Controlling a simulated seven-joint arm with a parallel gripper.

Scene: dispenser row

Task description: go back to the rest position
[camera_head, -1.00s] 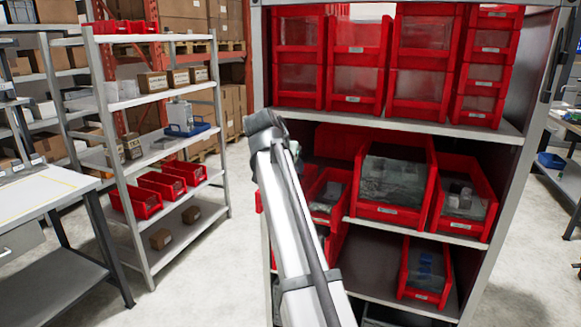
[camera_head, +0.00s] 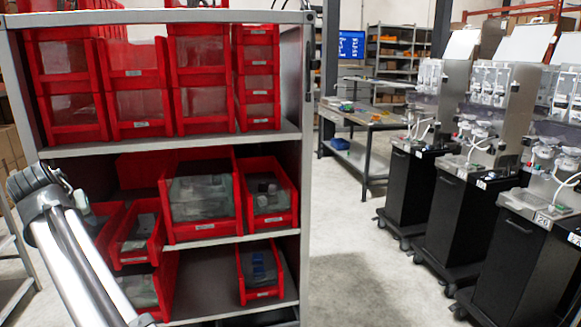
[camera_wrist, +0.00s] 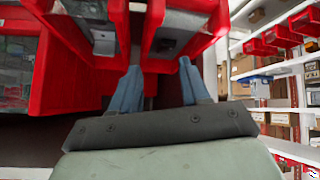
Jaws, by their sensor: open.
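My gripper (camera_wrist: 158,88) shows in the wrist view with its two blue fingers apart and nothing between them. It is close in front of the red bins of the shelf unit; one red bin (camera_wrist: 178,40) lies just beyond the fingertips. I cannot tell whether the fingers touch it. In the head view my arm (camera_head: 75,255) comes up from the lower left, in front of the left side of the shelf. The fingers are hidden in the head view.
The grey shelf unit (camera_head: 305,150) holds rows of red bins, including a large bin (camera_head: 203,228) on the middle shelf. Dispenser machines (camera_head: 425,190) stand at the right, with a workbench (camera_head: 365,125) behind. The floor (camera_head: 350,285) between shelf and machines is clear.

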